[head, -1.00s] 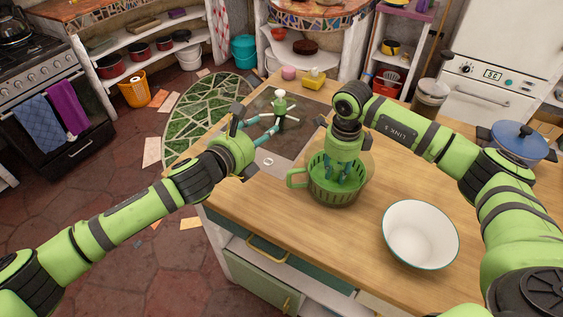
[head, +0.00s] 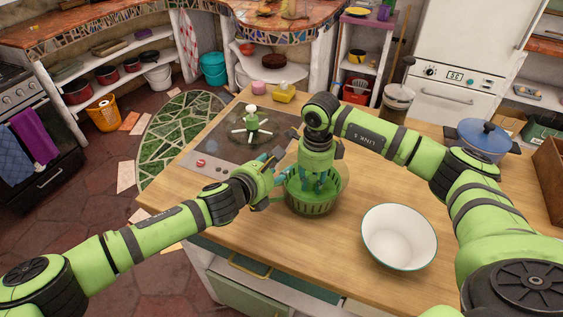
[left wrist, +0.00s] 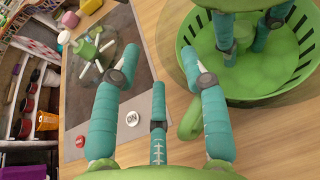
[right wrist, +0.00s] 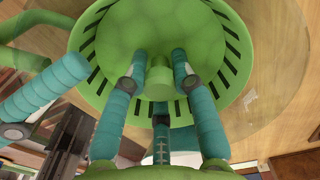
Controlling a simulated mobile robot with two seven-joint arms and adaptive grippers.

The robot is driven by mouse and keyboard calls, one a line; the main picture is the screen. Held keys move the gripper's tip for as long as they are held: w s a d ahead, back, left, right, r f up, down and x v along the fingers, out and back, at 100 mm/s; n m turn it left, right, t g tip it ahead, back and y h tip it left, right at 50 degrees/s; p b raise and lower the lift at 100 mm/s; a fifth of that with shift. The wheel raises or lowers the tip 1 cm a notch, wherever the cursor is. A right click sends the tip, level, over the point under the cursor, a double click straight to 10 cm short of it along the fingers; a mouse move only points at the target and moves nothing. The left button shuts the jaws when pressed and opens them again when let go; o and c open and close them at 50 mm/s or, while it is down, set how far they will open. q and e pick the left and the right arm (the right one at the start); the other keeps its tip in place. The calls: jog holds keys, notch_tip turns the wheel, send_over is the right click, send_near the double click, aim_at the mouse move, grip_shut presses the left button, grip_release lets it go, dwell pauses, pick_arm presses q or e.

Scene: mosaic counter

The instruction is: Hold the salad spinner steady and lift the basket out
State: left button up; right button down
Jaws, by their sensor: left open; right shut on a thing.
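The green slotted basket (head: 314,207) sits inside the clear salad spinner bowl (head: 344,176) on the wooden counter. My right gripper (head: 318,184) reaches down into the basket. In the right wrist view it is shut on the basket's green centre post (right wrist: 159,78). My left gripper (head: 278,163) is open at the spinner's left side. In the left wrist view the green handle (left wrist: 190,118) lies between its fingers, close to the right finger. The lid, clear with a green knob (head: 251,119), lies apart on the dark cooktop; it also shows in the left wrist view (left wrist: 88,48).
A white bowl (head: 399,236) stands on the counter, right of the spinner. A blue-lidded pot (head: 485,139), a glass jar (head: 397,100) and a yellow sponge-like item (head: 284,92) are farther back. The counter's front left is clear.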

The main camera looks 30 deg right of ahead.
aim_at(282, 162)
pick_arm(q)
jog(key=shift+x, duration=1.8)
jog(key=shift+c, duration=0.3)
grip_shut()
dwell(0.5)
